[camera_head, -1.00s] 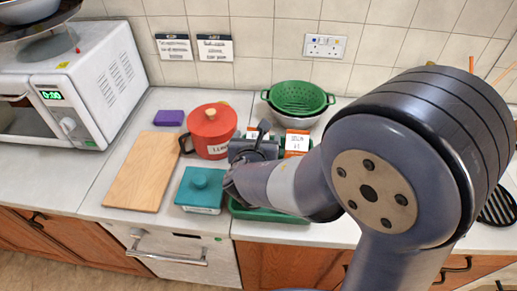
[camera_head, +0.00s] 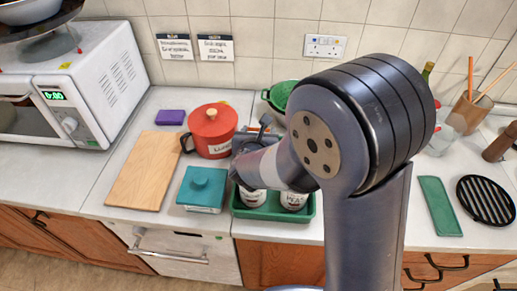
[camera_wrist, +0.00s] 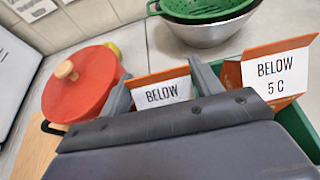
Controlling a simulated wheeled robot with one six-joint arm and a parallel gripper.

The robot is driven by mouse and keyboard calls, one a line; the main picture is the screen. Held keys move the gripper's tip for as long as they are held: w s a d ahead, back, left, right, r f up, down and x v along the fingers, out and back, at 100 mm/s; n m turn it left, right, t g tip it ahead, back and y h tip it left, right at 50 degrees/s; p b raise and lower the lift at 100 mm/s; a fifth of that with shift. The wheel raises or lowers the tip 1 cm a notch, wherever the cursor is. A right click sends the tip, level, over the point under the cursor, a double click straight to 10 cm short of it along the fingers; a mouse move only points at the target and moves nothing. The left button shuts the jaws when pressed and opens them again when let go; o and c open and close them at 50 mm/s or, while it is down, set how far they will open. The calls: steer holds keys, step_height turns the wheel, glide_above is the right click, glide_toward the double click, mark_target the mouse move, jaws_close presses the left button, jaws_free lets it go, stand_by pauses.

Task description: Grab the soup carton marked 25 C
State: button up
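In the wrist view, an orange carton (camera_wrist: 162,91) stands between the two fingers of my gripper (camera_wrist: 158,72). Its white label reads "BELOW"; the lower part, with any number, is hidden behind my gripper. A second orange carton (camera_wrist: 271,68), marked "BELOW 5 C", stands to the right, outside the fingers. I cannot read 25 C anywhere. My fingers are apart; I cannot tell whether they touch the carton. In the head view, my gripper (camera_head: 260,136) is over the back of the green tray (camera_head: 273,215), and my arm hides the cartons.
White labelled containers (camera_head: 294,200) stand in the tray's front. A red pot (camera_head: 211,130), teal lidded box (camera_head: 201,188) and wooden board (camera_head: 145,172) lie left. A green colander (camera_wrist: 205,8) in a metal bowl (camera_wrist: 212,33) is behind. A black rack (camera_head: 486,200) is right.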

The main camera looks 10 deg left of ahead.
jaws_close()
stand_by(0.5)
